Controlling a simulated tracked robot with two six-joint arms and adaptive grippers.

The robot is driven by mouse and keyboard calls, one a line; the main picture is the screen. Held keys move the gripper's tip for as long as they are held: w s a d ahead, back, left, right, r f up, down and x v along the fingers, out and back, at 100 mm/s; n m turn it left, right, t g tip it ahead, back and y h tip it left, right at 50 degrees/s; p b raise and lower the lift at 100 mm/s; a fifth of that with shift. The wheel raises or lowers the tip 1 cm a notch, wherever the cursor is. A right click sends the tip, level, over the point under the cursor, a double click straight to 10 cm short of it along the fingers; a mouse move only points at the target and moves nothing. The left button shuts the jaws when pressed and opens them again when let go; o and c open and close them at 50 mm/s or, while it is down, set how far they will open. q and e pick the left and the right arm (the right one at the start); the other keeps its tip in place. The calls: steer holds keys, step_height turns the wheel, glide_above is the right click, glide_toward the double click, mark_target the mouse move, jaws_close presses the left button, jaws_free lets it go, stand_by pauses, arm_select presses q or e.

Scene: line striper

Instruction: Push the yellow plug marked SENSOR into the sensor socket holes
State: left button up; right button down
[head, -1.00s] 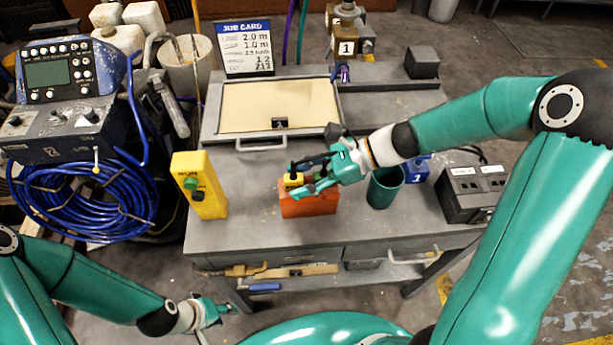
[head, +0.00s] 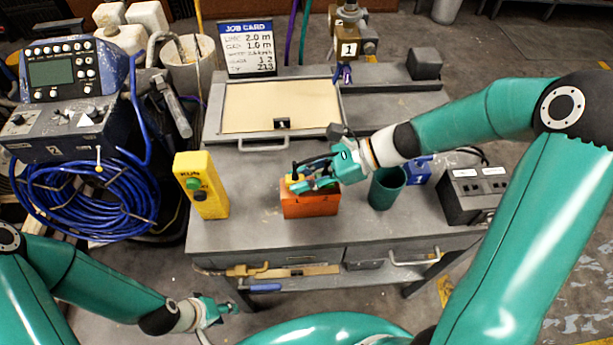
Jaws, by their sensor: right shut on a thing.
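My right gripper (head: 300,177) is over the orange block (head: 310,205) on the workbench. It is shut on a small yellow piece (head: 291,178), probably the yellow plug, at the block's top left. The fingers partly cover this piece. No SENSOR marking is readable. The black box (head: 468,194) at the bench's right has white labels and dark openings on top. I cannot tell whether these are the sensor socket holes. My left gripper (head: 217,309) hangs low in front of the bench, away from everything; its finger opening is unclear.
A yellow button box (head: 201,186) stands left of the orange block. A green cup (head: 387,188) and a blue block (head: 418,171) stand between my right gripper and the black box. A shallow tray (head: 225,130) lies behind. The bench front (head: 255,232) is clear.

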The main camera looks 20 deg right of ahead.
steer(key=shift+w+r+p, duration=0.1)
steer(key=shift+r+p, duration=0.5)
steer(key=shift+r, duration=0.1)
steer(key=shift+r+p, duration=0.3)
steer(key=shift+r, duration=0.05)
steer(key=shift+r+p, duration=1.2)
steer(key=shift+r, duration=0.2)
